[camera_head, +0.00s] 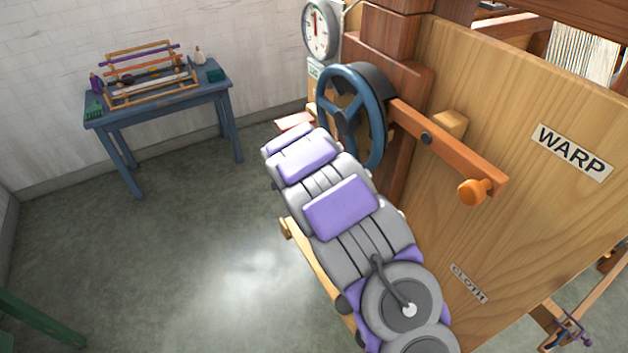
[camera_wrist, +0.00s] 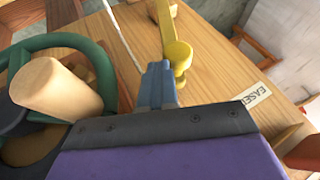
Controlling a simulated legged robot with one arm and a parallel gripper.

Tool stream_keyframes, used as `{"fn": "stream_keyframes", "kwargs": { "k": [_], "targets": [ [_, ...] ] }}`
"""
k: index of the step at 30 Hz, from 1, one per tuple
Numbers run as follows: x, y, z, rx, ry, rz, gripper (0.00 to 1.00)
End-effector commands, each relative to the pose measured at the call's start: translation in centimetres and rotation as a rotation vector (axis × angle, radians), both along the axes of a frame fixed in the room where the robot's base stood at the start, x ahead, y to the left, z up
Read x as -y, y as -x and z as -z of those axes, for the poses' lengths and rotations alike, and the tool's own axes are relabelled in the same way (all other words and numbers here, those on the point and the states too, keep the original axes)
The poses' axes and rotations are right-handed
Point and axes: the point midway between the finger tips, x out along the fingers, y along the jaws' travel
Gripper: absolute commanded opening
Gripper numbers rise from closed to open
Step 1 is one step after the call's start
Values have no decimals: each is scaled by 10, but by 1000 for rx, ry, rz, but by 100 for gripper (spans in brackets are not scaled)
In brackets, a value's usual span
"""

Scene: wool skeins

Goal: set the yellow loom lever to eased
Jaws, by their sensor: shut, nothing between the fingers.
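The yellow loom lever (camera_wrist: 167,28) shows in the wrist view, running down a pale wooden panel to a round yellow knob (camera_wrist: 179,56). My gripper (camera_wrist: 158,70) has its blue-grey fingers together, with nothing between them. The fingertips are just left of and below the knob in the picture; I cannot tell whether they touch it. In the head view I cannot make out the yellow lever or my gripper's fingers.
A green wheel (camera_wrist: 103,72) with a wooden handle (camera_wrist: 55,88) is close on the left of my gripper. In the head view, a blue wheel (camera_head: 324,118) and an orange lever (camera_head: 455,152) stand beside my arm. A blue table (camera_head: 160,101) is at the left wall, with open floor between.

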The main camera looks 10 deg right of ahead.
Motion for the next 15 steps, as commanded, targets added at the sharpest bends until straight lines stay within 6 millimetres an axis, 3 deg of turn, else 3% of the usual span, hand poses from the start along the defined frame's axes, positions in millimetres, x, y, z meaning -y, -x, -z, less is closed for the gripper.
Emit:
{"fn": "stream_keyframes", "kwargs": {
  "k": [15],
  "targets": [
    [-4,-38,-15,-104,25,-1,0]
  ]
}}
